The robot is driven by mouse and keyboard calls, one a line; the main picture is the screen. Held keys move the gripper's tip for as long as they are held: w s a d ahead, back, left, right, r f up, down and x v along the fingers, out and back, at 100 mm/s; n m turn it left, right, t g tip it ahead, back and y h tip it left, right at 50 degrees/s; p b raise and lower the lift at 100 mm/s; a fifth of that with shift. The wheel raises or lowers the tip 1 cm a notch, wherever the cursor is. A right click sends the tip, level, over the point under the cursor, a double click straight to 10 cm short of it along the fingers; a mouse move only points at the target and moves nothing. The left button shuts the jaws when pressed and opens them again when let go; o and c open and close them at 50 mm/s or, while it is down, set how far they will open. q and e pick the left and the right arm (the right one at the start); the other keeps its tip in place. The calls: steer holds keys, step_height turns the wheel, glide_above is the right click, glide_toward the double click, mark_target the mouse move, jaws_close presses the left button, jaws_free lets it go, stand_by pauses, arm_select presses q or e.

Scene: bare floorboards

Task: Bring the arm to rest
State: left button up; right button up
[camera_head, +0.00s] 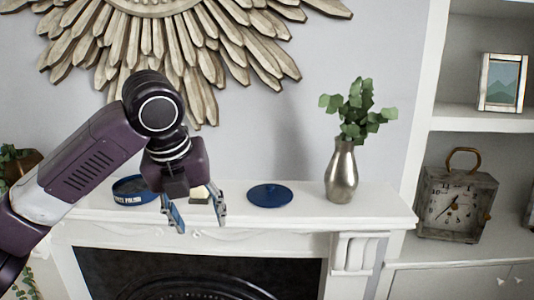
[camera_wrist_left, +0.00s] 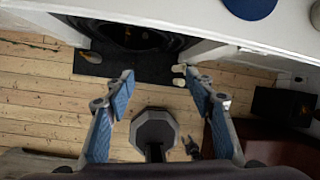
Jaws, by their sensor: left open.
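My left gripper (camera_head: 196,218) is open and empty in the head view, with its fingers pointing down just in front of the mantel shelf (camera_head: 350,207). In the left wrist view its two blue-padded fingers (camera_wrist_left: 163,92) are spread wide with nothing between them. The left arm comes in from the left, bent at the dark joint. Behind the gripper on the mantel is a blue tin (camera_head: 133,190) with lettering on its side. A flat blue disc (camera_head: 270,195) lies on the mantel to the right of the gripper.
A silver vase (camera_head: 341,173) with green leaves stands right of the disc. A sunburst ornament (camera_head: 165,40) hangs on the wall above. Shelves at the right hold a clock (camera_head: 455,203) and a framed picture (camera_head: 502,82). A fireplace opening (camera_head: 190,275) is below; floorboards (camera_wrist_left: 40,110) lie beneath the gripper.

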arm_select(q)
steer(key=s+d+f+n+h, duration=0.1)
steer(key=s+d+f+n, duration=0.3)
steer(key=f, duration=0.5)
steer(key=s+d+f+n+h, duration=0.1)
steer(key=s+f+n, duration=0.1)
steer(key=f+n, duration=0.6)
steer(key=s+d+f+n+h, duration=0.1)
steer(key=s+d+f+n, duration=0.15)
steer(key=f, duration=0.85)
steer(key=s+a+f+n+y, duration=0.2)
steer(key=s+a+f+n, duration=0.5)
steer(key=s+n, duration=0.25)
steer(key=s+a+f+n+y, duration=0.1)
steer(key=s+a+f+n, duration=0.6)
steer(key=s, duration=0.4)
step_height(320, 180, down, 24)
steer(key=s+g, duration=0.1)
steer(key=g, duration=0.1)
steer(key=s+a+f, duration=0.2)
steer(key=s+f, duration=0.7)
steer(key=s+a+f+g, duration=0.1)
steer(key=s+f, duration=0.7)
steer(key=shift+s+a+f+y, duration=0.35)
steer(key=shift+s+a+y, duration=0.05)
